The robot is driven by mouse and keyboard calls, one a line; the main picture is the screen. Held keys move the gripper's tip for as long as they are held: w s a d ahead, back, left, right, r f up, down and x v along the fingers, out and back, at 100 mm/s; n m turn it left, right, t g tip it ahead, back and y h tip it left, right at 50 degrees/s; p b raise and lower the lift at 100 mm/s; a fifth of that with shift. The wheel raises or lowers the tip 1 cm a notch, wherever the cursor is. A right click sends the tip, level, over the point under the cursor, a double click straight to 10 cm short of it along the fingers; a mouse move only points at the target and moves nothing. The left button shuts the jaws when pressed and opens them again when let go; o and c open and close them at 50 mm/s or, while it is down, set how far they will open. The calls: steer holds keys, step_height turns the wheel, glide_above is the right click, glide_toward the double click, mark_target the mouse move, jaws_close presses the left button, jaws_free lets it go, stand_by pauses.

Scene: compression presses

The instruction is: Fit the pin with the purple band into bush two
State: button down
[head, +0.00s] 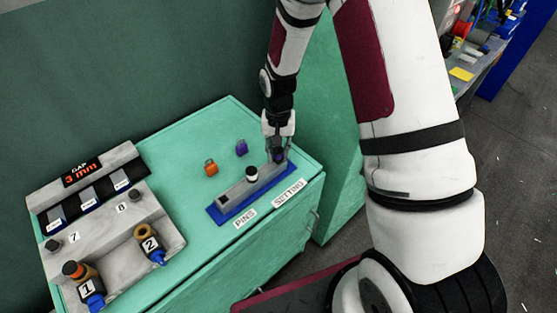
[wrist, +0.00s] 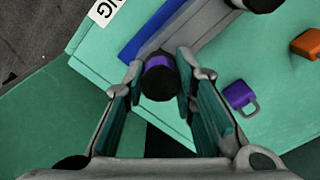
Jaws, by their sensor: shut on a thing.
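The pin with the purple band (wrist: 160,76) has a dark top and stands at the right end of the grey pin holder, on a blue base. My gripper (head: 277,150) is around this pin, with a finger on each side; the gripper also shows in the wrist view (wrist: 155,90). In the head view the pin (head: 279,157) is mostly covered by the fingers. Bush two (head: 145,232) is a brass-coloured ring beside the label 2, at the front right of the grey press fixture. Its opening looks empty.
The pin holder (head: 232,200) also bears a black-and-white pin (head: 252,173). An orange tagged piece (head: 210,167) and a purple one (head: 241,148) lie behind it on the green bench. Bush one (head: 78,270) has an orange-banded pin in it. The bench between holder and fixture is clear.

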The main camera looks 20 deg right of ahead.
mark_target(278, 150)
steer(key=shift+r+p, duration=0.6)
steer(key=shift+r, duration=1.4)
steer(key=shift+r+p, duration=0.55)
steer(key=shift+r, duration=1.35)
steer(key=shift+a, duration=0.1)
